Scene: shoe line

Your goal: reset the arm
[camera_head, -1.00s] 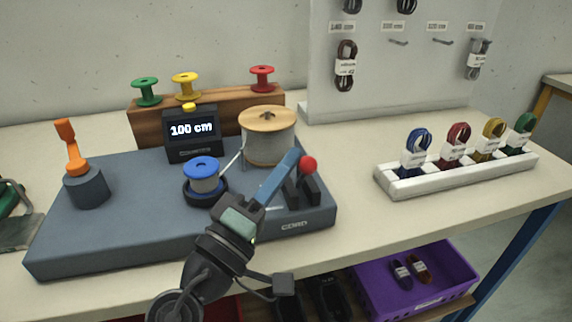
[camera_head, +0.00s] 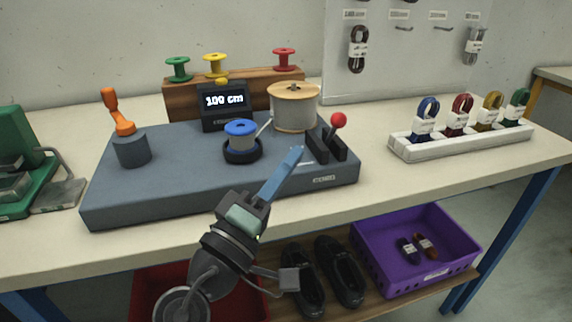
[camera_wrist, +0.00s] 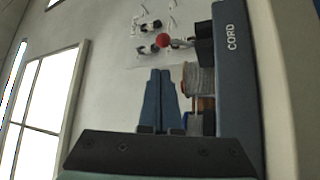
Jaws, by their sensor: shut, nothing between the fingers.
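My gripper (camera_head: 296,152) is shut and empty, its blue fingers together. In the head view it is seen in front of the grey cord machine (camera_head: 190,190), with the fingertips just left of the red-knobbed lever (camera_head: 338,121). In the wrist view the closed fingers (camera_wrist: 161,75) point up the picture, beside the machine's side marked CORD (camera_wrist: 232,60). The red knob (camera_wrist: 163,41) shows beyond the fingertips there. The fingers appear clear of the lever.
The machine carries a blue spool (camera_head: 240,132), a wooden spool (camera_head: 293,105), a display reading 100 cm (camera_head: 225,100) and an orange crank (camera_head: 113,105). A white rack (camera_head: 465,142) with cord bundles stands right. A purple bin (camera_head: 420,250) and black shoes (camera_head: 340,270) sit below.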

